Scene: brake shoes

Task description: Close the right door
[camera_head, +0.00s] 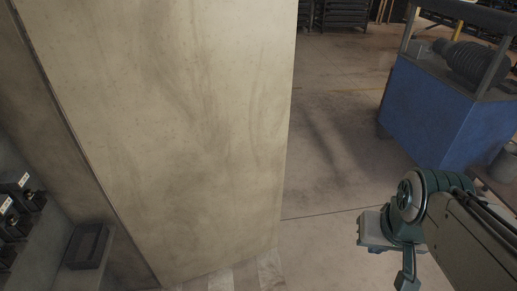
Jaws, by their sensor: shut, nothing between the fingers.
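The right door (190,130) is a large, scuffed beige panel filling the middle of the head view. It stands open, swung out from the cabinet on the left, with a dark seam along its left edge. Its free edge is on the right, and its upper part is cut off by the frame. My gripper (407,279) is at the lower right, to the right of the door and apart from it. It is shut with nothing in it. The fingertips are small and near the bottom of the frame.
The cabinet's inside shows at the lower left, with a dark tray (87,244) and several dark labelled parts (22,195) on shelves. A blue machine stand (430,115) is at the upper right. Bare concrete floor (325,150) lies between the door and the stand.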

